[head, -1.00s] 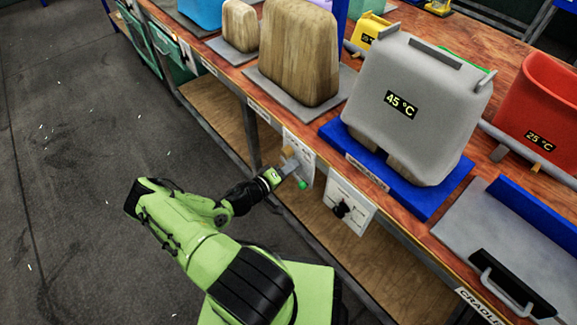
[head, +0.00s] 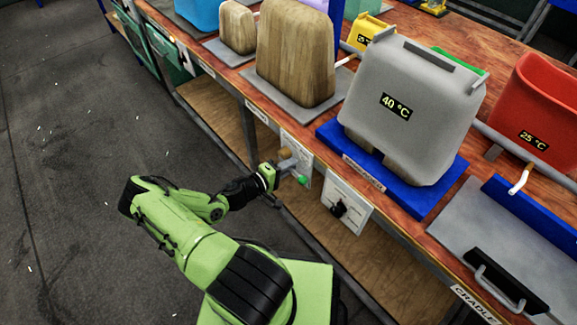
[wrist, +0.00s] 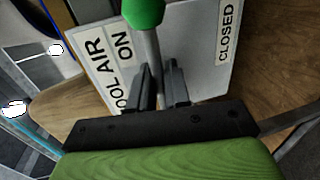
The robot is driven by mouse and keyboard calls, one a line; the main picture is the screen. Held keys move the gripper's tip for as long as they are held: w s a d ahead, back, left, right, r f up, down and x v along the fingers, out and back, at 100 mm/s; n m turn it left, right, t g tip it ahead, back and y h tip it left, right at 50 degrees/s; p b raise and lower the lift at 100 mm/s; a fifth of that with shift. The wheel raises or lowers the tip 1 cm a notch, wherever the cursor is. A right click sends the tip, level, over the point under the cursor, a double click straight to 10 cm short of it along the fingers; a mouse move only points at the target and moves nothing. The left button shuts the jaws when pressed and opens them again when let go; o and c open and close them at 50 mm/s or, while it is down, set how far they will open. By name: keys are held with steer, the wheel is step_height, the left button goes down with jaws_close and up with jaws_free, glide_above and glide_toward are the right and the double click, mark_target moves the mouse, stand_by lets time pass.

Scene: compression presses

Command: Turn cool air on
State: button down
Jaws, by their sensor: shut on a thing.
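The cool air plate (head: 306,157) is a white panel on the bench's front edge. In the wrist view the plate (wrist: 196,50) carries the labels "COOL AIR", "ON" and "CLOSED". A grey lever with a green knob (head: 302,181) stands out from it; the knob also shows in the wrist view (wrist: 143,12). My gripper (head: 286,165) is at the plate. In the wrist view my gripper (wrist: 160,85) is shut on the lever's stem, one finger on each side, below the knob. The lever's base is partly hidden by the fingers.
A grey press cover (head: 425,100) reading 40 °C sits on a blue base (head: 425,195) above. A red bin (head: 540,105) reads 25 °C.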

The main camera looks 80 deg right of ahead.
steer(key=c, duration=1.3)
jaws_free()
steer(key=p+v, duration=0.1)
steer(key=v, duration=1.5)
steer(key=shift+d+r+p, duration=0.1)
steer(key=shift+p, duration=0.3)
